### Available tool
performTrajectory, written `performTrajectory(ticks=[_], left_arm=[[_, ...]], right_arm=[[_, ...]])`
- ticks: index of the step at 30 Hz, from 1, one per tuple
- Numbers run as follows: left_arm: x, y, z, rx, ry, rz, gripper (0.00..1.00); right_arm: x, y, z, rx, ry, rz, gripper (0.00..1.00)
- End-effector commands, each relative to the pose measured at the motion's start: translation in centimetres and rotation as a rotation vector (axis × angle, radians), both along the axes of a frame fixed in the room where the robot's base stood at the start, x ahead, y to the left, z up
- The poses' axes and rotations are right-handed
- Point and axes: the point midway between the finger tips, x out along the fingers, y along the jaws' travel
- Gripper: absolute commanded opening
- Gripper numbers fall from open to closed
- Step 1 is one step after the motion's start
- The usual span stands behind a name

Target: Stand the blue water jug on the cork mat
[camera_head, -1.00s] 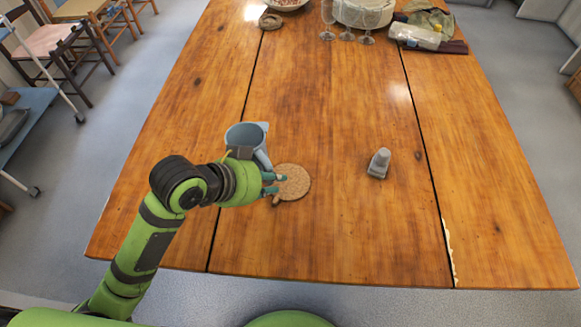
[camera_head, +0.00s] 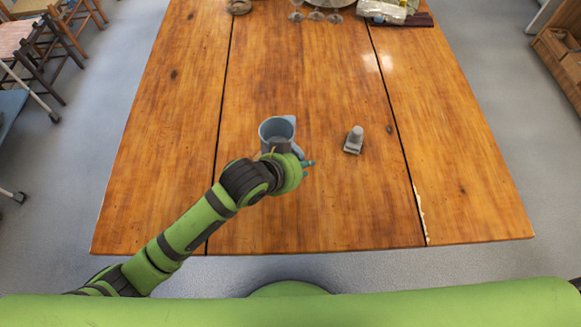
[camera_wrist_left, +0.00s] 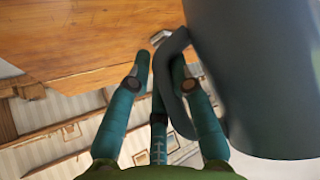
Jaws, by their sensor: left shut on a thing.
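The blue water jug (camera_head: 276,128) is upright, its open top facing up in the head view. My left gripper (camera_head: 305,164) is on its near side and shut on its handle (camera_wrist_left: 172,50). In the left wrist view the jug's dark side (camera_wrist_left: 255,75) fills the right, and the teal fingers (camera_wrist_left: 160,70) close about the handle. The cork mat is not clearly visible now; the jug and my gripper cover that part of the table. I cannot tell whether the jug's base touches anything. My right gripper is not in view.
A small grey object (camera_head: 354,140) stands on the wooden table (camera_head: 310,215) to the right of the jug. Several glasses (camera_head: 315,16) and a plastic pack (camera_head: 383,11) are at the far end. The table's middle is otherwise clear.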

Motion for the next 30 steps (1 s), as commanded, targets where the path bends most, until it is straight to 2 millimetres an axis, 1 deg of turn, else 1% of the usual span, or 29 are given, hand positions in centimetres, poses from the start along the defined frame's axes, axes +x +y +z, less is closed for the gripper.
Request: performTrajectory(ticks=[1, 6, 8, 10, 15, 18, 29, 30], left_arm=[[0.8, 0.7, -0.2, 0.001, -0.006, 0.002, 0.00], [2.0, 1.8, -1.3, -0.003, -0.007, -0.001, 0.00], [2.2, 2.0, -1.5, -0.003, -0.006, -0.001, 0.00], [2.2, 2.0, -2.0, -0.004, -0.005, -0.001, 0.00], [2.1, 2.0, -4.5, -0.002, -0.003, -0.001, 0.00], [2.2, 2.0, -5.3, -0.004, -0.006, -0.001, 0.00], [2.1, 2.0, -5.7, -0.004, -0.006, -0.001, 0.00], [2.0, 2.1, -6.0, -0.001, 0.000, -0.001, 0.30]], right_arm=[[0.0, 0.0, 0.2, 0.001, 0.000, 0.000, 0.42], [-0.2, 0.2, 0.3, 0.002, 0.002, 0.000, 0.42], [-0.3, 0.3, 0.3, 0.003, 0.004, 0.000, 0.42], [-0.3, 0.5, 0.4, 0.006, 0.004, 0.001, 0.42], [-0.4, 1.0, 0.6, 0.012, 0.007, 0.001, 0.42], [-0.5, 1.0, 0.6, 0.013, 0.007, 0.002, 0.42], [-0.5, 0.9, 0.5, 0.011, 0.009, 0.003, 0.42], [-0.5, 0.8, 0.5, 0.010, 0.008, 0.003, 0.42]])
